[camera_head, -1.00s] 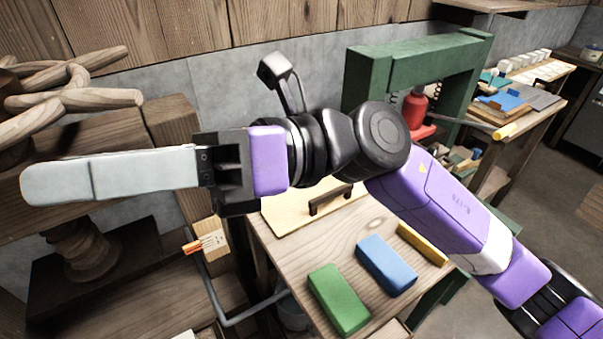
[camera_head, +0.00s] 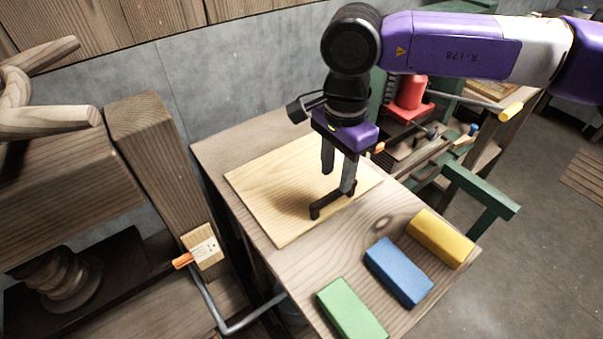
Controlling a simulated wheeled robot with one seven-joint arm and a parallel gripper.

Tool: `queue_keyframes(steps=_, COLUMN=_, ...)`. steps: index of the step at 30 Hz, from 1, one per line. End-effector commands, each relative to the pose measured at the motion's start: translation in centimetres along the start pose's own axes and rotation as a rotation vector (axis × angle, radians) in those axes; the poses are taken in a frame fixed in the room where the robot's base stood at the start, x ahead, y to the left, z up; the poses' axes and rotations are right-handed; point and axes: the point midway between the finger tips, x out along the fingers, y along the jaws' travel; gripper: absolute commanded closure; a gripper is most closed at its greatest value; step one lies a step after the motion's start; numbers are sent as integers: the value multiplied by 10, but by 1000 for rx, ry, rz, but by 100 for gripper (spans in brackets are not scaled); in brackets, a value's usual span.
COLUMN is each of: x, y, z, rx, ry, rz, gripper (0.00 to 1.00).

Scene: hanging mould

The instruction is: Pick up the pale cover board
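The pale cover board (camera_head: 265,185) lies flat on the wooden table, towards its back left. A dark bar handle (camera_head: 330,203) stands on the board, right of its middle. My gripper (camera_head: 337,183) points down over the board at the handle's far end. Its two fingers are apart, with a gap between them. The nearer finger's tip overlaps the handle in the picture. I cannot tell whether it touches the handle or whether the handle lies between the fingers.
A green block (camera_head: 350,310), a blue block (camera_head: 398,272) and a yellow block (camera_head: 440,238) lie along the table's front right. A wooden post (camera_head: 155,165) stands left of the table. A red bottle-like object (camera_head: 410,92) and a green frame (camera_head: 480,195) are behind and to the right.

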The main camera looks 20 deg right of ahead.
Motion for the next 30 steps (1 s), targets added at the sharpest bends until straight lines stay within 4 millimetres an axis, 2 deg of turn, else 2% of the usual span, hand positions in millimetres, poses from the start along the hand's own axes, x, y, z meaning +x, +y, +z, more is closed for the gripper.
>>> queue_keyframes(steps=11, x=34, y=1, z=1, rx=-14, ry=-7, rz=4, gripper=62)
queue_keyframes(steps=18, x=67, y=2, z=0, rx=-14, ry=-7, rz=2, gripper=62)
queue_keyframes(steps=21, x=75, y=2, z=0, rx=-14, ry=-7, rz=3, gripper=62)
queue_keyframes(steps=29, x=78, y=2, z=0, rx=-14, ry=-5, rz=1, gripper=62)
queue_keyframes(steps=30, x=78, y=2, z=0, rx=-14, ry=-6, rz=1, gripper=70)
